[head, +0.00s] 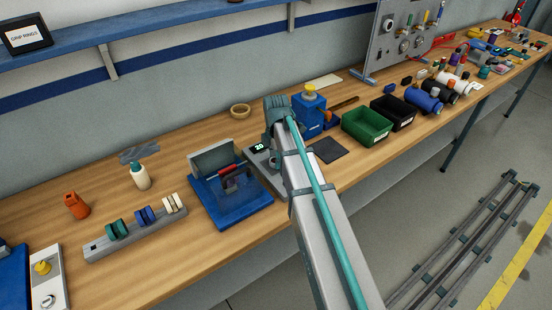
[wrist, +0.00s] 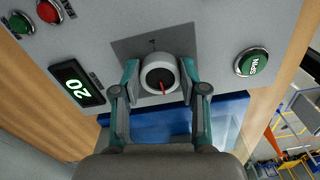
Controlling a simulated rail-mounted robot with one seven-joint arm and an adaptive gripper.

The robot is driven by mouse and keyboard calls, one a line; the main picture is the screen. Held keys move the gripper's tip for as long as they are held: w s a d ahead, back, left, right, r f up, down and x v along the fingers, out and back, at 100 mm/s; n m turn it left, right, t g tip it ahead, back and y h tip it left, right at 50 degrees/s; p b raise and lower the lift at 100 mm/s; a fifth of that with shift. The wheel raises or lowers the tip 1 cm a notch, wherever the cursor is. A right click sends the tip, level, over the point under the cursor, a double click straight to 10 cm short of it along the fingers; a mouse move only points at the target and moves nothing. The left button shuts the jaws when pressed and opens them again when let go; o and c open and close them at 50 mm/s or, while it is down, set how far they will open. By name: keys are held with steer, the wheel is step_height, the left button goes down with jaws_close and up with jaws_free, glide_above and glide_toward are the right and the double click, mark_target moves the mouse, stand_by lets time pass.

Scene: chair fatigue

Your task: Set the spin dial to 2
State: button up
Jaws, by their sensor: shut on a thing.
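The spin dial (wrist: 160,76) is a round light-grey knob with a dark face and a red pointer line, on a grey control panel (wrist: 218,30). In the wrist view the red line points toward the bottom of the picture. My gripper (wrist: 160,68) is shut on the knob, with a teal finger on each side. The marks around the dial are too small or hidden to read. A lit display (wrist: 77,85) on the panel reads 20. In the head view my arm hides the dial and my gripper, and only part of the panel (head: 258,160) shows.
A green SPIN button (wrist: 252,62) sits to the right of the dial. A red button (wrist: 47,12) and a green button (wrist: 20,23) are at the upper left. In the head view, a blue fixture (head: 235,205) stands left of my arm and a green bin (head: 367,127) right.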

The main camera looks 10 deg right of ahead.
steer(key=m, duration=0.6)
steer(key=shift+s, duration=0.1)
steer(key=m, duration=0.5)
steer(key=shift+m, duration=0.3)
stand_by(0.4)
steer(key=o, duration=1.1)
steer(key=shift+s, duration=0.1)
steer(key=shift+o, duration=0.2)
step_height(320, 180, up, 12)
